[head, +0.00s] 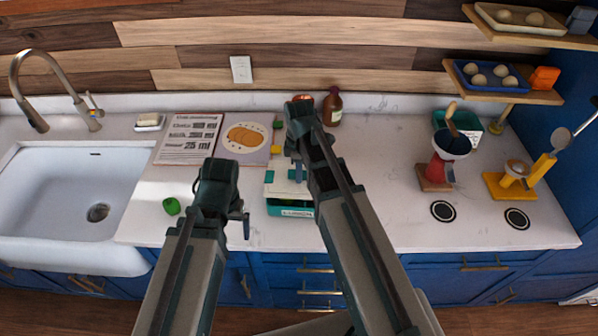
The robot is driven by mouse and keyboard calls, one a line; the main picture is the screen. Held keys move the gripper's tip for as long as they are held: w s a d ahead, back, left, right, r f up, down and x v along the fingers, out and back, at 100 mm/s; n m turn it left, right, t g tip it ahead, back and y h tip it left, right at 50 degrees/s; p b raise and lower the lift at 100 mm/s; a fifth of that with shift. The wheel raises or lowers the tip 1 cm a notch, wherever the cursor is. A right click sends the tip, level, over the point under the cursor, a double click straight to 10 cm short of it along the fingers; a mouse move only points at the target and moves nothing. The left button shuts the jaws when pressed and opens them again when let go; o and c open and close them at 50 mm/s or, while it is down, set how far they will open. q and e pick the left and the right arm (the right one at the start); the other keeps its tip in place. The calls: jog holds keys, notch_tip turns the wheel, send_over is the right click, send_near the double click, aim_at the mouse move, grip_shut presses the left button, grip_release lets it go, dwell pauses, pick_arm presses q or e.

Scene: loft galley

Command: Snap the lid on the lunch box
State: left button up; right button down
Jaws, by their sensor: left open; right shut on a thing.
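The teal lunch box (292,211) stands on the counter near its front edge, with a label on its front face. Its pale lid (280,188) is over the box, with a dark gap visible between lid and box at the front. My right gripper (298,172) is shut on the lid from above; my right arm hides the lid's right part and the box's right end. I cannot tell whether the lid touches the box at the back. My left gripper (243,222) is open and empty, to the left of the box and apart from it.
A green pepper-like item (171,206) lies left, near the sink (70,195). A printed sheet (188,138) and a food picture (245,138) lie behind. A brown bottle (333,107) stands at the back. Counter right of my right arm is clear up to the red stand (437,172).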

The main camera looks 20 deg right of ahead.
jog(key=shift+f+b, duration=1.8)
jog(key=shift+f, duration=0.35)
jog(key=shift+f, duration=0.15)
jog(key=shift+c, duration=1)
grip_release()
jog(key=shift+r+p, duration=3.45)
jog(key=shift+r, duration=0.1)
grip_shut()
